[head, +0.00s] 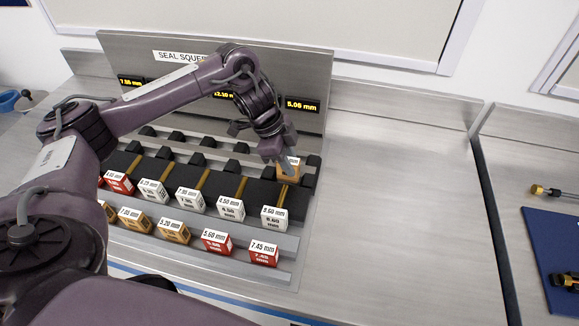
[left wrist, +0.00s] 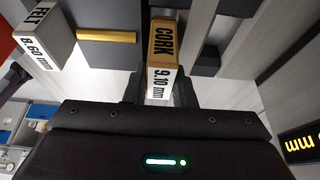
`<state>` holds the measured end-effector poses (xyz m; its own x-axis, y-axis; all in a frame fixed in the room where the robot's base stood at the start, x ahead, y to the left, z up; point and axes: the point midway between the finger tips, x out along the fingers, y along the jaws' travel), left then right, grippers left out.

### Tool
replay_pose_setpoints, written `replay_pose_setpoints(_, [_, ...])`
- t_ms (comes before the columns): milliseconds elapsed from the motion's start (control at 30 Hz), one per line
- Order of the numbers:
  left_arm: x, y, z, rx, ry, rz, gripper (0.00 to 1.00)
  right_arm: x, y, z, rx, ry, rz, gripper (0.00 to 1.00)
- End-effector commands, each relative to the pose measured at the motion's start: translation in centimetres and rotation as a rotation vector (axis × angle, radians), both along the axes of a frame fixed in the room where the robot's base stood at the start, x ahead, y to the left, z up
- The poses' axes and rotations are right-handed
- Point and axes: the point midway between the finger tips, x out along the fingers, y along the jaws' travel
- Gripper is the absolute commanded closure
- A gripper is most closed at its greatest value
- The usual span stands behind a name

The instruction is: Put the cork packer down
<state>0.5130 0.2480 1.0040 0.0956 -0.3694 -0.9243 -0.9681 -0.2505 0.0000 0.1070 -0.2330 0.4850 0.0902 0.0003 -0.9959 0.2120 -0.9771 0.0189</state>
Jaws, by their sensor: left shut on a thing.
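The cork packer is a tan-brown block with a white label. In the head view the cork packer (head: 290,171) is at the right end of the black rack (head: 255,192). My left gripper (head: 284,160) is shut on it from above, with the arm reaching in from the left. In the left wrist view the cork packer (left wrist: 162,55) reads "CORK 9.10 mm" and sits between the fingers. I cannot tell whether its underside touches the rack. My right gripper is not in view.
A white felt block marked 8.60 mm (head: 275,217) stands just in front, with more white and red blocks leftward. A lower front row holds several blocks, ending at a red 7.45 mm one (head: 263,252). A panel with displays (head: 301,104) stands behind. The steel bench (head: 400,200) is clear rightward.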

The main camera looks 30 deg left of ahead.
Motion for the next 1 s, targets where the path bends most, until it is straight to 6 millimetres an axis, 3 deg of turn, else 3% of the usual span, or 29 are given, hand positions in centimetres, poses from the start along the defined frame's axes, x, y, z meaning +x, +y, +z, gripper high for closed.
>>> replay_pose_setpoints(200, [0.0,0.0,-2.4,0.001,0.001,0.001,1.00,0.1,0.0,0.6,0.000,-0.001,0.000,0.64])
replay_pose_setpoints(567, [0.0,0.0,-2.9,0.000,0.000,0.001,1.00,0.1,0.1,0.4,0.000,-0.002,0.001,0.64])
replay_pose_setpoints(600, [0.0,0.0,-2.8,0.000,0.000,0.001,0.73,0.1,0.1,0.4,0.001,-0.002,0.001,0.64])
replay_pose_setpoints(733, [0.0,0.0,-2.8,0.000,0.000,0.001,0.56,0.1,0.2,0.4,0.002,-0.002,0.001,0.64])
replay_pose_setpoints(1000, [0.0,0.0,-2.7,0.000,0.000,0.001,0.55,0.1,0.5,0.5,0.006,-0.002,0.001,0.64])
